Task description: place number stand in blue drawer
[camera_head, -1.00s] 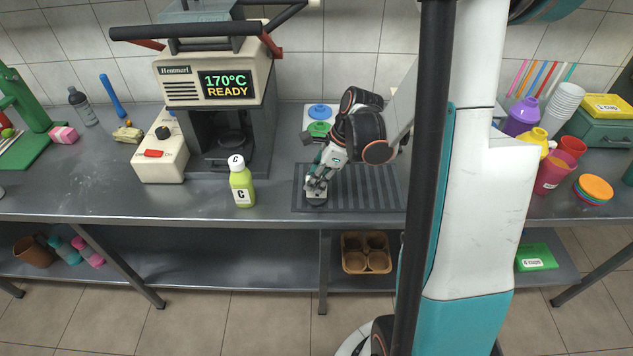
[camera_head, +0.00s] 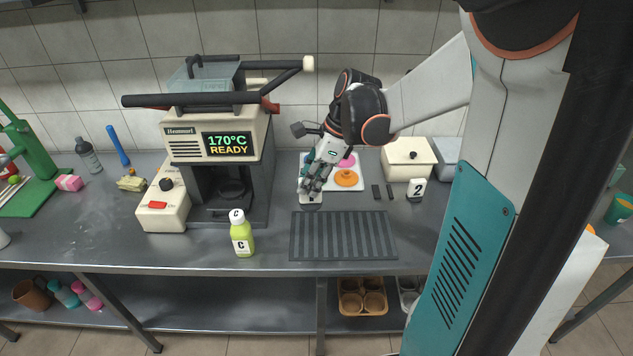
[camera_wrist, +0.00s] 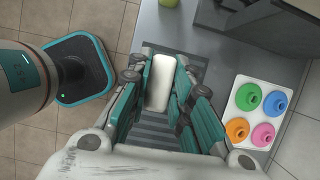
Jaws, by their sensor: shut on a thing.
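My gripper (camera_head: 312,186) is shut on a white number stand (camera_head: 310,198), which hangs below the fingers just behind the dark slatted rack. In the wrist view the pale stand (camera_wrist: 158,82) lies between the teal fingers (camera_wrist: 160,95); no number on it can be read. A second white stand marked 2 (camera_head: 416,189) is upright on the counter to the right. I see no blue drawer in either current view.
The slatted rack (camera_head: 343,254) lies on the counter in front. A press reading 170°C READY (camera_head: 215,115) and a green bottle C (camera_head: 242,236) are at left. A white tray with coloured discs (camera_head: 358,183) and a cream lidded box (camera_head: 408,158) are behind.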

